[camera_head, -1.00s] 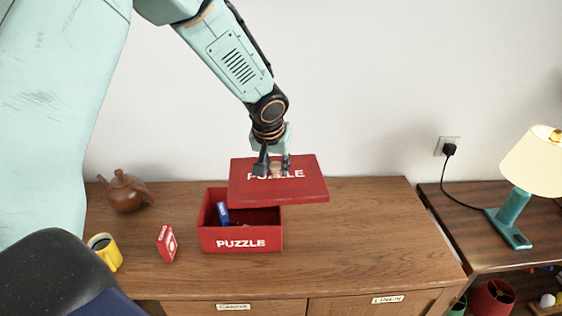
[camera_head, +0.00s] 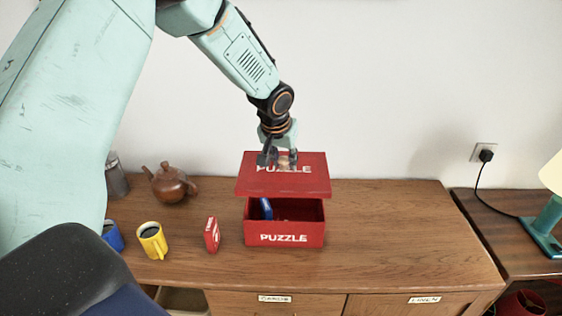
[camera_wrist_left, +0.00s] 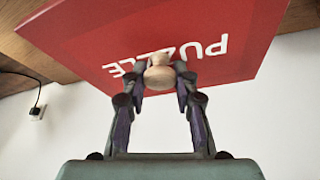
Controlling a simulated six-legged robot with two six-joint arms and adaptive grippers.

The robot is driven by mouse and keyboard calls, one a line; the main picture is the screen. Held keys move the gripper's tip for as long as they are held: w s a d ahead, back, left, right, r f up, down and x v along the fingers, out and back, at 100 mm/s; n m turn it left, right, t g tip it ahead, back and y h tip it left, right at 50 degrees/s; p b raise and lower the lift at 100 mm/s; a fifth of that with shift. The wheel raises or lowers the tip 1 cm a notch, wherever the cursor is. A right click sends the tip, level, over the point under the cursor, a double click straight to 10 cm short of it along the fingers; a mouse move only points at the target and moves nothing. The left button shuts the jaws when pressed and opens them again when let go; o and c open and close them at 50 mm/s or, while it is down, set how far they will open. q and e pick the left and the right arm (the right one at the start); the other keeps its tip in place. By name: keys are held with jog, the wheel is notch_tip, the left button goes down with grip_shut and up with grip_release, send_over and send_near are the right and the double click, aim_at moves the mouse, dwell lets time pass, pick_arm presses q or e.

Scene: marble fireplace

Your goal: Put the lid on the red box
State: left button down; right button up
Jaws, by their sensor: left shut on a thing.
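The red box (camera_head: 285,239), marked PUZZLE, stands open-topped on the wooden cabinet, with a blue item (camera_head: 266,208) inside. My left gripper (camera_head: 278,160) is shut on the round wooden knob of the red lid (camera_head: 284,184). The lid is held above the box, over its back part, and hides the box's rear. In the left wrist view the fingers (camera_wrist_left: 158,75) pinch the pale knob (camera_wrist_left: 159,77), and the lid's PUZZLE lettering (camera_wrist_left: 203,22) appears upside down. My right gripper is not in view.
Left of the box stand a small red card box (camera_head: 211,235), a yellow mug (camera_head: 152,241), a blue mug (camera_head: 113,236), a brown teapot (camera_head: 170,184) and a grey canister (camera_head: 116,176). The cabinet top (camera_head: 400,230) right of the box is clear. A lamp (camera_head: 546,226) stands far right.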

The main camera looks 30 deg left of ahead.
pick_arm(q)
jog(key=shift+w+a+f, duration=0.1)
jog(key=shift+w+f, duration=0.25)
jog(key=shift+f, duration=0.25)
jog(key=shift+f+b, duration=0.3)
jog(key=shift+b, duration=0.2)
jog(key=shift+s+d+f+b, duration=0.15)
jog(key=shift+f+b, duration=0.3)
jog(key=shift+s+d+f+b, duration=0.1)
jog(key=shift+d+f+b, duration=0.05)
jog(key=shift+f+b, duration=0.3)
jog(key=f+b, duration=0.2)
jog(key=f, duration=0.1)
jog(key=shift+w+a, duration=0.2)
jog(key=shift+s+d+f+b, duration=0.1)
jog(key=shift+s+f+b, duration=0.05)
jog(key=shift+f+b, duration=0.65)
jog(key=shift+f, duration=0.15)
jog(key=shift+s, duration=0.1)
jog(key=shift+f, duration=0.1)
